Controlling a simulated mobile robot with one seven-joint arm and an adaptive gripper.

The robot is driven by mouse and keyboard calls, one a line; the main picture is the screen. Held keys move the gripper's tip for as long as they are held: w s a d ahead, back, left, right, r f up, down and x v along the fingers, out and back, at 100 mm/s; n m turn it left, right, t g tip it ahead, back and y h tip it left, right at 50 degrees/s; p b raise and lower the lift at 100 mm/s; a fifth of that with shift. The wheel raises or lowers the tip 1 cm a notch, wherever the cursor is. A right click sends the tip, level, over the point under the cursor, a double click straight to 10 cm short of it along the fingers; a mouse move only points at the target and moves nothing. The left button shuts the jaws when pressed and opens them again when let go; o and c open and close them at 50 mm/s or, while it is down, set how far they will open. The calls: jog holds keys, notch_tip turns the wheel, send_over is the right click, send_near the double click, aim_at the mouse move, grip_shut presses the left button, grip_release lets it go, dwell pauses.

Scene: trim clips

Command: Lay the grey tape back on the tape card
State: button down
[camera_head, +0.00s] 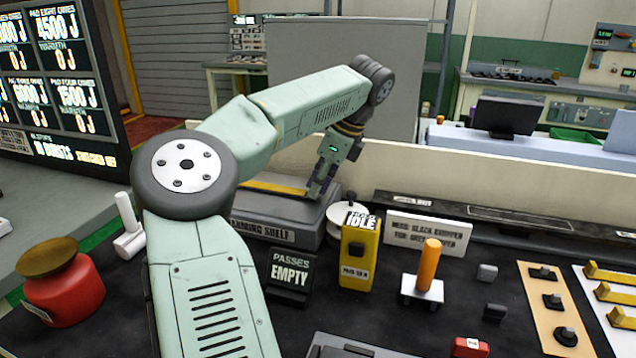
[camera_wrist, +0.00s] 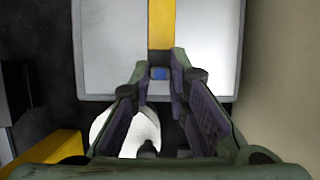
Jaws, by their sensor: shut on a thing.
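My gripper (camera_head: 314,196) reaches down over the right end of a grey block lettered as a shelf (camera_head: 272,208). In the wrist view its fingertips (camera_wrist: 162,62) close around the near end of a yellow bar (camera_wrist: 161,22), where a small blue patch (camera_wrist: 160,73) shows. The yellow bar lies along the pale shelf top and also shows in the head view (camera_head: 268,187). I cannot make out a grey tape for certain. A beige card (camera_head: 547,298) with several black pieces and a white card (camera_head: 592,306) with yellow pieces lie at the right; neither has a readable label.
A yellow box (camera_head: 359,258) reading IDLE, a black PASSES EMPTY sign (camera_head: 290,273) and an orange-handled tool (camera_head: 430,266) stand in front. A white disc (camera_head: 345,212) is beside the shelf. A cream wall (camera_head: 480,180) runs behind.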

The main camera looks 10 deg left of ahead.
dwell(0.3)
jog(key=c, duration=1.5)
grip_release()
jog(key=shift+o, duration=0.2)
jog(key=v, duration=0.7)
jog(key=shift+r, duration=0.3)
jog(key=shift+f, duration=0.1)
